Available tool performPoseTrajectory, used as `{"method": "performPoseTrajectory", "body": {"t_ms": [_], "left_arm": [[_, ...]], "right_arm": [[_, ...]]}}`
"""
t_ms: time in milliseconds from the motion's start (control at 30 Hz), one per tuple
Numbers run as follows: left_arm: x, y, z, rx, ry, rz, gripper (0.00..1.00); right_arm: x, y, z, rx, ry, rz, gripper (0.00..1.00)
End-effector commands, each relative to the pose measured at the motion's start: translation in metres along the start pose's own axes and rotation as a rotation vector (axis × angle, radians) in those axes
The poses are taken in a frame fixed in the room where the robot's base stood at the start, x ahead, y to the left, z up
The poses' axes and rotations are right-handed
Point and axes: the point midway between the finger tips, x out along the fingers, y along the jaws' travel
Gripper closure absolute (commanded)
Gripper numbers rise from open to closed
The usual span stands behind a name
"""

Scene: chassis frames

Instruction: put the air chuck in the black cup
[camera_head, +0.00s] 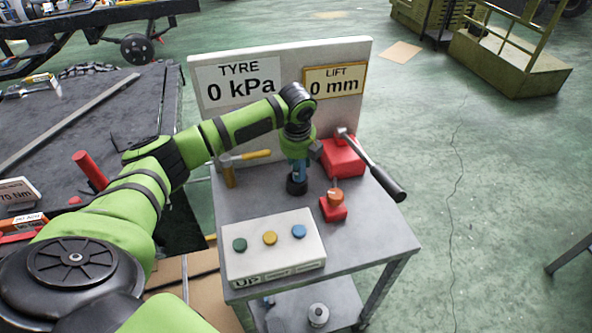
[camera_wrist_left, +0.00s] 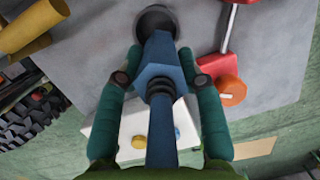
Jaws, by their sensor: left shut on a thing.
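My left gripper (camera_head: 299,163) points down over the table and is shut on the air chuck (camera_wrist_left: 158,72), a blue tool with a hexagonal body and a dark ribbed part. In the left wrist view, the fingers of the gripper (camera_wrist_left: 160,55) lie on both sides of the chuck. The black cup (camera_head: 296,187) stands on the table right under the gripper. In the left wrist view the round cup (camera_wrist_left: 155,14) is at the top, and the chuck's far end overlaps its mouth. I cannot tell how deep the tip is inside. My right gripper is not in view.
The grey table (camera_head: 375,237) carries a button box (camera_head: 272,245) in front, an orange knob on a red base (camera_head: 333,207) and a red block (camera_head: 343,158) with a long-handled tool (camera_head: 375,172) at right. A yellow hammer-like tool (camera_head: 229,175) is at left. A display panel (camera_head: 345,55) stands behind.

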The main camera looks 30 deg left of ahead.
Motion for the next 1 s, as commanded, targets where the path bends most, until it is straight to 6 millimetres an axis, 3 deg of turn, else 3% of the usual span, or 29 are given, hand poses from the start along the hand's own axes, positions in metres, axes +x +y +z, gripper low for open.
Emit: {"method": "performPoseTrajectory", "body": {"t_ms": [167,500,833,867,900,1000], "left_arm": [[0.010,0.002,0.011,0.001,0.001,-0.003,1.00],[0.048,0.006,0.004,0.002,0.001,-0.002,1.00],[0.052,0.006,0.004,0.001,0.001,-0.003,1.00],[0.052,0.006,0.003,0.001,0.001,-0.002,0.58],[0.052,0.006,0.004,0.001,0.001,-0.002,0.42],[0.052,0.006,0.003,0.001,0.001,-0.002,0.39]], "right_arm": [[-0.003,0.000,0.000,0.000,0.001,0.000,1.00],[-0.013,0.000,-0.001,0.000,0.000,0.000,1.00],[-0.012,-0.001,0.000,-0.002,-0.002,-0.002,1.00],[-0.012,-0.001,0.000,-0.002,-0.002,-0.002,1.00],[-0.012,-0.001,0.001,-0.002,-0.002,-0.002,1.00],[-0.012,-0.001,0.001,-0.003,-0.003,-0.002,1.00]]}}
